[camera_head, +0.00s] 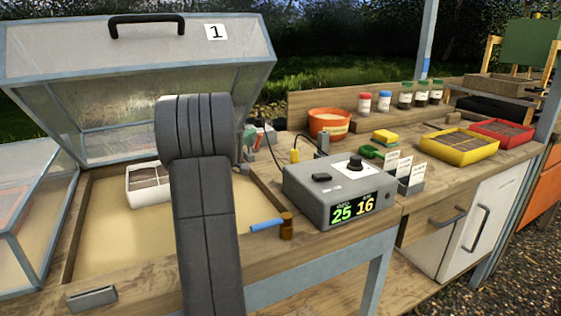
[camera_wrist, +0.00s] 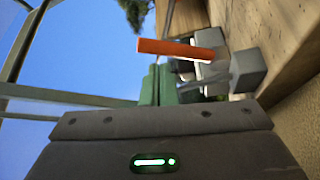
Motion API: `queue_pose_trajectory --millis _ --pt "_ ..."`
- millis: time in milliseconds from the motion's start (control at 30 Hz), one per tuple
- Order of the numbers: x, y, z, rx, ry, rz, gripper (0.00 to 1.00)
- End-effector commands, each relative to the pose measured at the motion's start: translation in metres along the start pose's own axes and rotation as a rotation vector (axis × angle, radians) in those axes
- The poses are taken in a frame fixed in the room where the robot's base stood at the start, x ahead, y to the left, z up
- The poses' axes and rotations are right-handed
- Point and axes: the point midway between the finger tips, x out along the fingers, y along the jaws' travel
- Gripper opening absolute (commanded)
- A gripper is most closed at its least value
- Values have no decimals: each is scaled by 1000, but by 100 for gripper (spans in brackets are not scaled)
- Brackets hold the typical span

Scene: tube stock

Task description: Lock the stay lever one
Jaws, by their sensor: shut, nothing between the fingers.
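The lid marked 1 (camera_head: 140,50) stands raised over the sand-filled box in the head view. In the wrist view, an orange lever (camera_wrist: 175,49) sticks out to the left from a grey metal bracket (camera_wrist: 247,70) beside the wooden wall. I take it to be the stay lever. My gripper (camera_wrist: 160,82) shows green fingers, shut and empty, just short of the lever. I cannot tell whether they touch it. In the head view my own arm hides much of the box's right side, and a small red part (camera_head: 259,130) shows just beyond it.
A grey control box (camera_head: 335,190) showing 25 and 16 stands right of the arm. A blue-handled lever (camera_head: 266,226) sits on the front rim. A white seed tray (camera_head: 143,190) lies in the box. An orange pot (camera_head: 328,122) and yellow tray (camera_head: 458,147) stand further right.

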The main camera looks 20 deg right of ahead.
Motion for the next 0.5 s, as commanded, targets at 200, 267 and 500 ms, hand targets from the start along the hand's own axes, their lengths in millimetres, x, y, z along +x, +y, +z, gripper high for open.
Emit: queue_pose_trajectory --millis 200,267,500 --pt "4 5 -7 -4 1 -2 0" --pt "5 5 -9 -3 1 -2 0" --pt "8 5 -13 -15 1 -9 0"
